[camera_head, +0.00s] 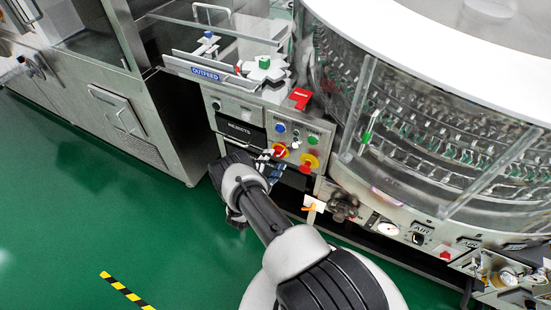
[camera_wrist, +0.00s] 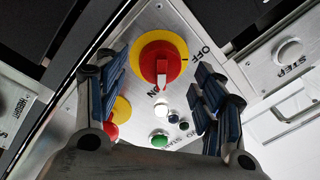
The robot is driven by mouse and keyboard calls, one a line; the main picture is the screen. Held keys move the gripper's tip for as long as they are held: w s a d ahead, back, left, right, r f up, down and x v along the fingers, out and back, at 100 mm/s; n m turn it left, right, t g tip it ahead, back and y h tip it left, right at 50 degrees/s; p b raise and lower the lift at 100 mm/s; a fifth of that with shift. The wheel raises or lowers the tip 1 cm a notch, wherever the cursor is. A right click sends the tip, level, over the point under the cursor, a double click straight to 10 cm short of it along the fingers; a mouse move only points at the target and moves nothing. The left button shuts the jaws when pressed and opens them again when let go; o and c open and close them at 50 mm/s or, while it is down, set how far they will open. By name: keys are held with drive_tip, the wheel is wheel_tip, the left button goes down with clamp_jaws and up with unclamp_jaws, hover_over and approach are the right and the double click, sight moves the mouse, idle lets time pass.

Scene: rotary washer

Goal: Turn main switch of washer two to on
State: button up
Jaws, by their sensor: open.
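The main switch, a red rotary knob on a yellow disc, sits on a metal panel. It shows in the wrist view (camera_wrist: 162,50) and the head view (camera_head: 279,150). Its knob has a white mark at the lower end, which points toward the ON lettering below; OFF is printed to its upper right. My gripper (camera_wrist: 160,76) is open, with its blue-padded fingers on either side of the switch. I cannot tell how close the fingertips are to the panel. In the head view my gripper (camera_head: 270,168) is at the panel's lower left, partly hidden by my arm.
A red button on yellow (camera_head: 309,163) sits beside the switch. White and green buttons (camera_wrist: 160,140) lie below it in the wrist view. The REJECTS drawer (camera_head: 240,131) is left of the panel; the glazed washer drum (camera_head: 430,130) is right. Green floor lies open at left.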

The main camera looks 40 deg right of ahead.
drive_tip(key=v, duration=0.9)
drive_tip(key=shift+s+a, duration=0.2)
drive_tip(key=shift+a, duration=0.15)
